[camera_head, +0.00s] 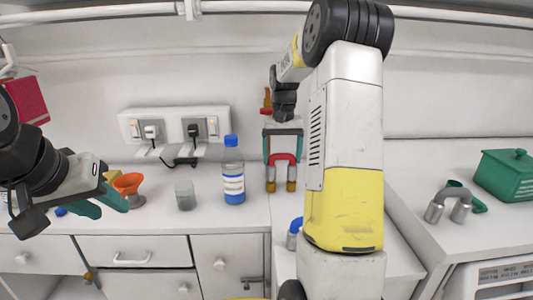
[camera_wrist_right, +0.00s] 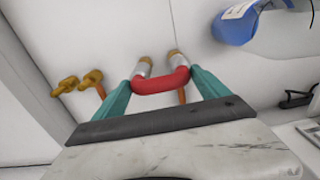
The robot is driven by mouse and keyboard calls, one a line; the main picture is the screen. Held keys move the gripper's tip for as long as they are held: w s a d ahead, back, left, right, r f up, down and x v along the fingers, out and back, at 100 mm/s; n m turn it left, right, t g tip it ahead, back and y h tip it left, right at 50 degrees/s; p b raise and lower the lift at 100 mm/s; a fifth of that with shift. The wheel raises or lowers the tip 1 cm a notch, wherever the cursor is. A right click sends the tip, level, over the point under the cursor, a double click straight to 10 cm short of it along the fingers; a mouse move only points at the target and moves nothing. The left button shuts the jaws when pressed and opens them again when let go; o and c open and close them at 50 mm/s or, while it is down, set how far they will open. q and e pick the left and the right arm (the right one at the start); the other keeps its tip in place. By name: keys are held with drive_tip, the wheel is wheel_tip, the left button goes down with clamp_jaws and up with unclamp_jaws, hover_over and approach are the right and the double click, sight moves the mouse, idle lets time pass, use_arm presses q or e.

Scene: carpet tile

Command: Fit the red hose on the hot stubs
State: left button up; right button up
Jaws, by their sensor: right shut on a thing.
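The red hose (camera_head: 284,158) is a short U-bend in the head view, its arch upward and its two legs pointing down. My right gripper (camera_head: 283,160) is shut on it, its teal fingers on either side of the arch. The right wrist view also shows the red hose (camera_wrist_right: 162,82) between the fingertips (camera_wrist_right: 160,88). Silver sections with brass-coloured tips extend from both hose legs. I cannot tell whether these belong to the hose or are stubs it sits on. My left gripper (camera_head: 103,203) is open and empty at the far left, near an orange funnel.
A blue-capped bottle (camera_head: 233,175), a grey cup (camera_head: 185,195) and the orange funnel (camera_head: 129,187) stand on the left counter. A blue-topped piece (camera_head: 295,230) is beside my right arm. Brass taps (camera_wrist_right: 78,82) show nearby.

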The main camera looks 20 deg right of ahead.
drive_tip(key=shift+f, duration=0.35)
drive_tip(key=o, duration=1.3)
wheel_tip(320, 180, up, 7)
drive_tip(key=shift+r, duration=0.4)
drive_tip(key=shift+s, duration=0.1)
drive_tip(key=s+a+r+n+t, duration=0.1)
drive_tip(key=s+a+r+t, duration=0.1)
drive_tip(key=s+a+r, duration=0.3)
drive_tip(key=s+a+r+n+t, duration=0.1)
drive_tip(key=s+a, duration=0.2)
drive_tip(key=s, duration=0.4)
drive_tip(key=s+a+f+t+y, duration=0.1)
drive_tip(key=s+a, duration=0.2)
drive_tip(key=s, duration=0.4)
drive_tip(key=s+a+f+n+t+y, duration=0.1)
drive_tip(key=s+a+f+t, duration=0.1)
drive_tip(key=s, duration=0.5)
drive_tip(key=shift+s+a+n, duration=0.25)
drive_tip(key=shift+a+n, duration=0.05)
drive_tip(key=shift+a, duration=0.45)
